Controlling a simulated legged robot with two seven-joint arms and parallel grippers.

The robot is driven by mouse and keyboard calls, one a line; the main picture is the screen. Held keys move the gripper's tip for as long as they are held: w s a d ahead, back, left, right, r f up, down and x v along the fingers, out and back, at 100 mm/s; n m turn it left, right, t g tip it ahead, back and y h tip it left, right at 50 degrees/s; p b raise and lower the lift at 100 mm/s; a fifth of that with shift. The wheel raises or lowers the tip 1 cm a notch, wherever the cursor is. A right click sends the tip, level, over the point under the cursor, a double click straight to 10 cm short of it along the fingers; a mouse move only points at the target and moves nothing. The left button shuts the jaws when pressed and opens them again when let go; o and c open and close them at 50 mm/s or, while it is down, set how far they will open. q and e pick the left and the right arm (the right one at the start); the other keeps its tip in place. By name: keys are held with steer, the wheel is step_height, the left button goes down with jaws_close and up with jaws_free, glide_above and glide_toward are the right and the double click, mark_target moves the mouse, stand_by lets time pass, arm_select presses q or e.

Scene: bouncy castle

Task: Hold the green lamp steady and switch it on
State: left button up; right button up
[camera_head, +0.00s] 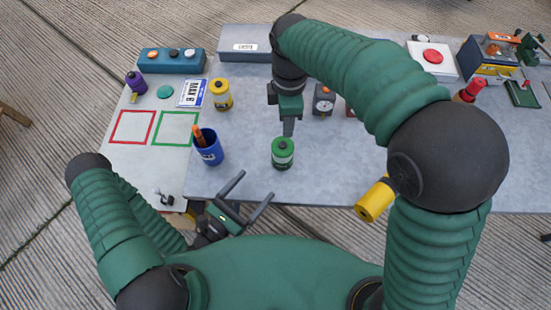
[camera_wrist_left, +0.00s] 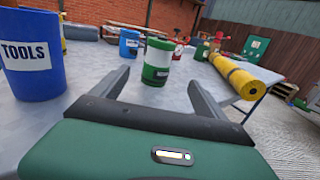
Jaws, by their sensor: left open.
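My right gripper (camera_head: 289,128) points down just above and behind the lamp. Its fingers look like one narrow bar, so their opening is unclear.
A blue cup (camera_head: 208,150) stands left of the lamp, with a yellow canister (camera_head: 220,94) behind it. A yellow cylinder (camera_head: 374,200) lies at the front edge, right. A dark gauge box (camera_head: 323,101) stands behind. The grey tabletop (camera_head: 245,150) around the lamp is clear.

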mark_target(283, 152)
arm_select(q)
steer(key=x, duration=0.5)
steer(key=shift+w+a, duration=0.2)
steer(key=shift+w, duration=0.35)
steer(key=x, duration=0.8)
steer(key=shift+d+f, duration=0.1)
steer(key=shift+d, duration=0.4)
steer(key=shift+w+d, duration=0.1)
steer(key=shift+w, duration=0.15)
steer(key=shift+a, duration=0.3)
steer(key=shift+c, duration=1.1)
steer(key=shift+d, duration=0.2)
steer(key=c, duration=0.9)
steer(key=shift+a, duration=0.1)
jaws_close()
arm_select(e)
steer(key=shift+a, duration=0.4)
jaws_close()
